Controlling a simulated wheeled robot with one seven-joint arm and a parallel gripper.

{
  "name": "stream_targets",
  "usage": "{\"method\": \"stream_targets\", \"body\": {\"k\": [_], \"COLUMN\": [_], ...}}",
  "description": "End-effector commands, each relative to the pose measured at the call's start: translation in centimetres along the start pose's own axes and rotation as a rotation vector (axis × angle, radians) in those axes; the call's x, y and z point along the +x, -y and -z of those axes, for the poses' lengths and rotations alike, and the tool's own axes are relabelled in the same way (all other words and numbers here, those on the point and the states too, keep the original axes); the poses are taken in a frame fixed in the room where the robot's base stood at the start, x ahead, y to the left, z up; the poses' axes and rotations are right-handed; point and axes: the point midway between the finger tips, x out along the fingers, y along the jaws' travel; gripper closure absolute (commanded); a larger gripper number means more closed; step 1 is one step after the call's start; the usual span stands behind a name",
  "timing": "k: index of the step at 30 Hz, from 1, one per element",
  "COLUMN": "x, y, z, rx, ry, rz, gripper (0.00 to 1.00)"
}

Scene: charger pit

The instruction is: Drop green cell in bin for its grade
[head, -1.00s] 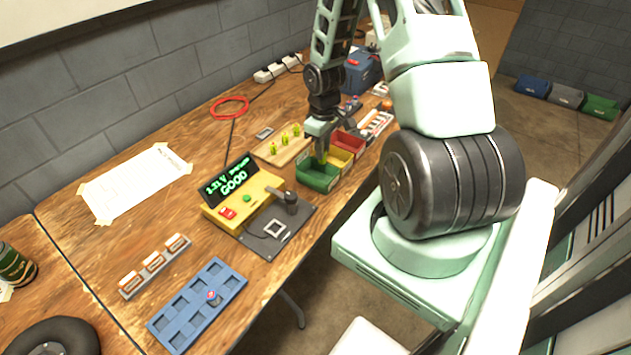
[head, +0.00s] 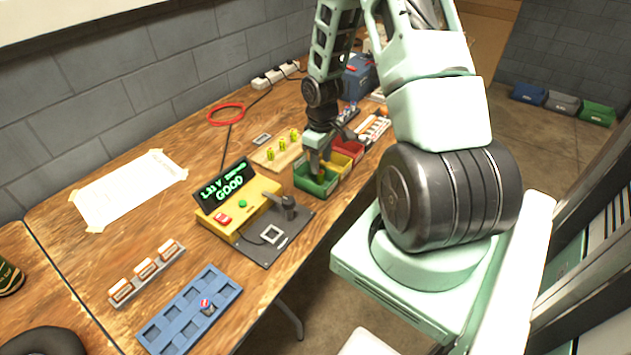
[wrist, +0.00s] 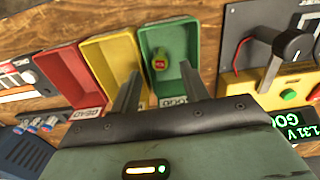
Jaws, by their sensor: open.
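The green cell (wrist: 159,61) shows in the wrist view inside the outline of the green bin (wrist: 190,38), with a red mark on its end. My gripper (wrist: 159,72) is open over that bin, one finger on each side of the cell with gaps between. I cannot tell whether the cell rests on the bin floor. In the head view my gripper (head: 318,170) is down at the green bin (head: 327,191), and the cell is hidden. The yellow bin (wrist: 106,48) and red bin (wrist: 65,65) stand beside it. The tester display (head: 224,187) reads GOOD.
A blue tray (head: 190,312) and a rack of white-and-orange blocks (head: 146,270) lie nearer the front.

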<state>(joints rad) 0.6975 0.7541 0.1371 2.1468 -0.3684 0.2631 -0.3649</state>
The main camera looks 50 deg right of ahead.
Motion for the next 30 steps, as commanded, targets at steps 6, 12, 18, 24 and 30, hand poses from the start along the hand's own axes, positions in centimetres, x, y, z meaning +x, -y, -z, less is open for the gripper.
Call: {"method": "stream_targets", "body": {"k": [6, 12, 18, 24, 30], "x": [-3.1, -7.9, -12.5, -15.8, -17.1], "y": [-0.1, -0.1, -0.1, -0.1, 0.0], "z": [0.0, 0.1, 0.1, 0.0, 0.0], "rx": [0.001, 0.002, 0.001, 0.001, 0.0], "ry": [-0.004, -0.005, -0.005, -0.003, -0.001], "rz": [-0.004, -0.005, -0.005, -0.004, 0.0], "gripper": [0.55, 0.55, 0.55, 0.55, 0.55]}}
